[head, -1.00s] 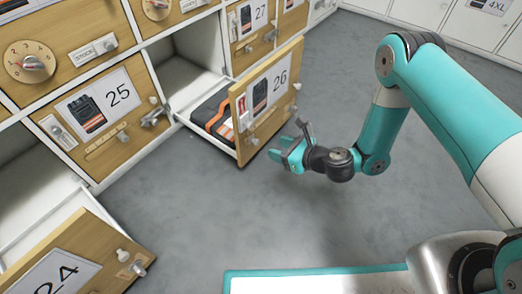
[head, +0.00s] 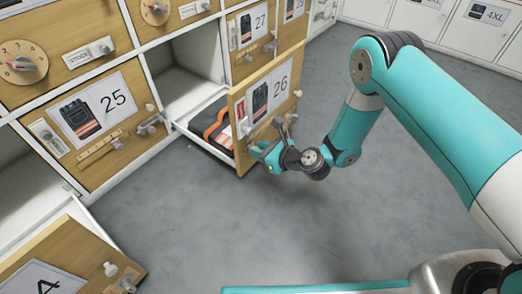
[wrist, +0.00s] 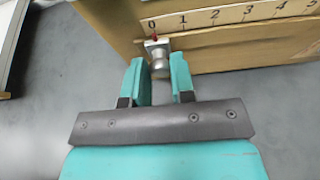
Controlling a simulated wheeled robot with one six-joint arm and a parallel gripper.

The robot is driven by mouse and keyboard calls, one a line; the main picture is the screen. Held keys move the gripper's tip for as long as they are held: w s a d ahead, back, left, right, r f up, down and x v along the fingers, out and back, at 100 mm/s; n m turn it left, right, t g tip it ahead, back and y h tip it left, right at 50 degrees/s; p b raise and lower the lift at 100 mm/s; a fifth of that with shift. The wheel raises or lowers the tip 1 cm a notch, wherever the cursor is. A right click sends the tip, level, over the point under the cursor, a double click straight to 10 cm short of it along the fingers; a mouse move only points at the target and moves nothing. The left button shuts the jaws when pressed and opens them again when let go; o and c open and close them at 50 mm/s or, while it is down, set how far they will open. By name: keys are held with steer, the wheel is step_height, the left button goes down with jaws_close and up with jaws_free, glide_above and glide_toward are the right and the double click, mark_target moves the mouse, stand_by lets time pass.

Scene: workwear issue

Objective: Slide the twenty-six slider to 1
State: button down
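The drawer marked 26 (head: 270,98) is pulled open, with its wooden front facing me. In the wrist view its slider (wrist: 158,55) is a small metal knob with a red pointer at 0, the left end of the printed scale (wrist: 225,17). My gripper (wrist: 158,68) is open, with one teal finger on each side of the knob. Small gaps seem to show between knob and fingers; I cannot tell if either touches. In the head view my gripper (head: 262,152) is at the lower part of the drawer front and hides the slider there.
Folded dark and orange workwear (head: 212,122) lies in the open drawer. The closed drawer 25 (head: 98,110) is to its left, and drawer 27 (head: 250,35) is behind it. Another open drawer (head: 75,255) juts out at lower left. The grey floor (head: 200,220) in front is clear.

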steer(key=shift+w+d+p, duration=0.5)
steer(key=shift+w+d, duration=0.35)
steer(key=shift+w, duration=0.2)
steer(key=c, duration=1)
jaws_free()
steer(key=shift+o, duration=0.2)
steer(key=shift+s, duration=0.1)
steer(key=p+v, duration=0.9)
steer(key=v, duration=0.8)
steer(key=shift+r, duration=0.15)
steer(key=shift+d, duration=0.1)
